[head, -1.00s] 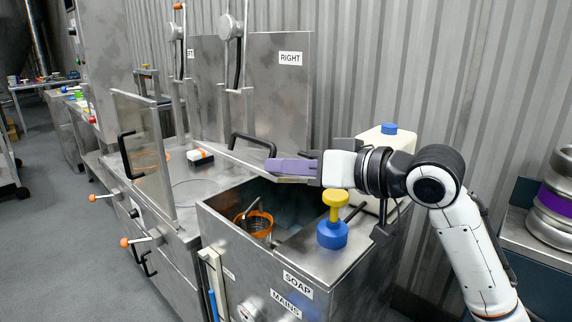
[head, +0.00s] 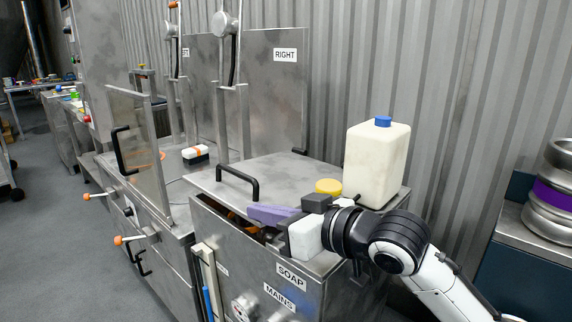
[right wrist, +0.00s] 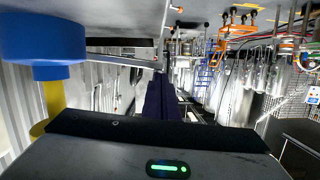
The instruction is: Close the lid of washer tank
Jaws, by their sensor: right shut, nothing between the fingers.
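The washer tank (head: 255,255) is a steel box with SOAP and MAINS labels on its front. Its steel lid (head: 275,172), with a black handle (head: 238,182), lies low over the tank, almost flat. A dark gap shows under its front edge, with a bit of orange (head: 238,217) inside. My right gripper (head: 272,214) has its purple fingers shut and empty, pointing left at the lid's front edge. I cannot tell whether they touch it. In the right wrist view the purple fingers (right wrist: 161,100) are together. My left gripper is not in view.
A white jug (head: 376,165) with a blue cap stands behind.

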